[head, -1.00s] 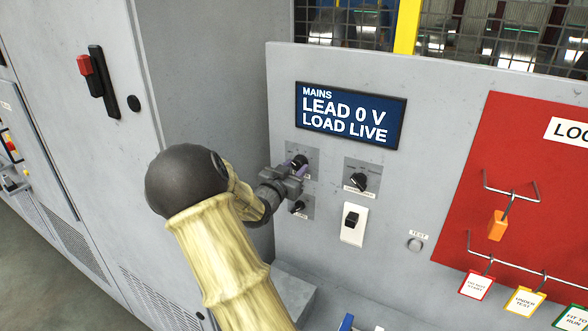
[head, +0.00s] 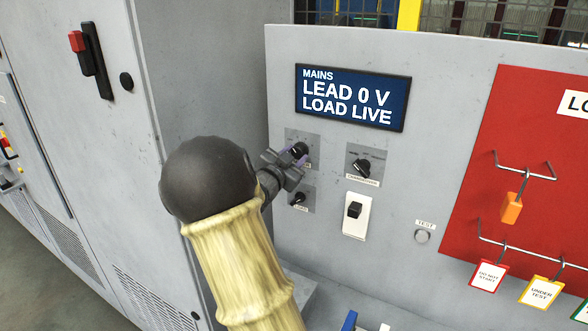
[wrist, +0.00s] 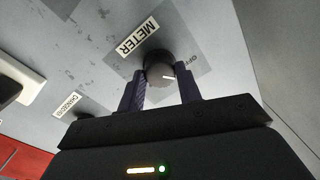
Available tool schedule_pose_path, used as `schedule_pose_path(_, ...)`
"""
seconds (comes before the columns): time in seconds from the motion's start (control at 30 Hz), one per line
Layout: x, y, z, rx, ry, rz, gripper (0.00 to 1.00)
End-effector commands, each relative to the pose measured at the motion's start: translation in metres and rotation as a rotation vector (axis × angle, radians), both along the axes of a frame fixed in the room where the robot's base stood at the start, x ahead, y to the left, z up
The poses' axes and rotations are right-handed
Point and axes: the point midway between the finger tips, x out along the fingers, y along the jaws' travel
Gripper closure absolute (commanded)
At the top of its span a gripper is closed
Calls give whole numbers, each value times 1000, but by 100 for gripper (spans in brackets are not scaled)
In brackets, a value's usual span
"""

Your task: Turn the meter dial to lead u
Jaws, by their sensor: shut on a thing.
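The meter dial (head: 299,150) is a black round knob on a grey plate, below the left part of the mains display (head: 352,97). In the wrist view the dial (wrist: 159,70) sits between my two fingers beside the METER label (wrist: 139,38). Its white mark points right in that view, just below the word OFF. My gripper (wrist: 160,90) is shut on the dial; in the head view my gripper (head: 292,160) partly covers the dial's plate. The display reads MAINS, LEAD 0 V, LOAD LIVE. Other position words on the plate are hidden or unreadable.
The changeover dial (head: 361,166) is to the right, with a black switch on a white plate (head: 355,213) below it. Another small knob (head: 298,198) lies close below my gripper. A test button (head: 422,236) and a red lockout board (head: 540,170) are farther right.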

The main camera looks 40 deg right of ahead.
Motion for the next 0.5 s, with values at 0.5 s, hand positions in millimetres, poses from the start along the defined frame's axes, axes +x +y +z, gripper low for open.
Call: schedule_pose_path(0.5, 0, 0, -3, 118, -287, 1, 88)
